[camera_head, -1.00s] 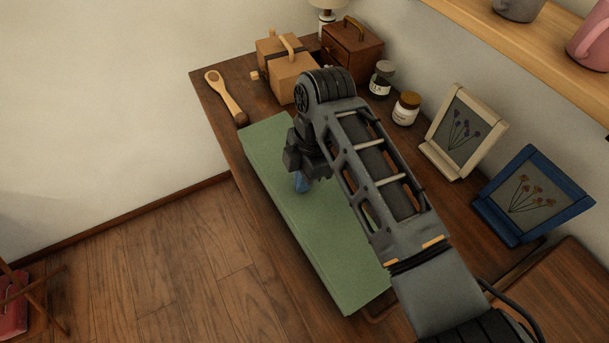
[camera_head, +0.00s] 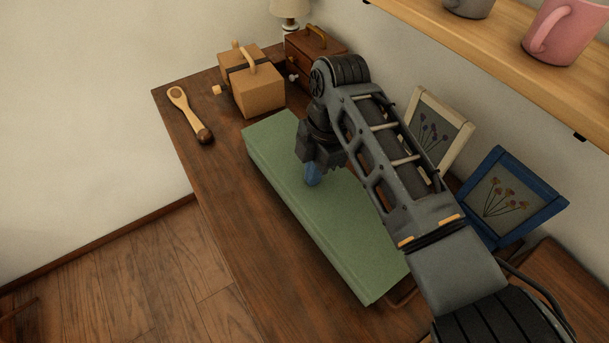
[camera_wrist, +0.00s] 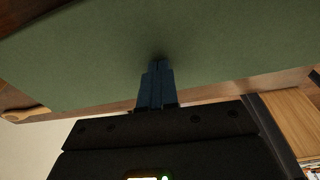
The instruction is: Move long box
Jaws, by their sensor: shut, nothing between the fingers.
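The long box is a flat green box (camera_head: 310,225) lying on the wooden table, with a strip of bare table between it and the table's left edge. My gripper (camera_head: 312,180) is over the box's top, pointing down, with its blue fingers together and nothing between them. In the wrist view, the green surface (camera_wrist: 220,45) fills the upper part, and the closed fingertips (camera_wrist: 159,68) appear to touch it or sit just above it. My arm hides part of the box's right side.
On the table (camera_head: 225,215) are a wooden spoon (camera_head: 190,115), a cardboard-coloured box with a handle (camera_head: 252,85) and a dark wooden chest (camera_head: 312,50). A cream frame (camera_head: 440,125) and a blue frame (camera_head: 510,195) stand on the right. A shelf (camera_head: 500,40) with mugs is above.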

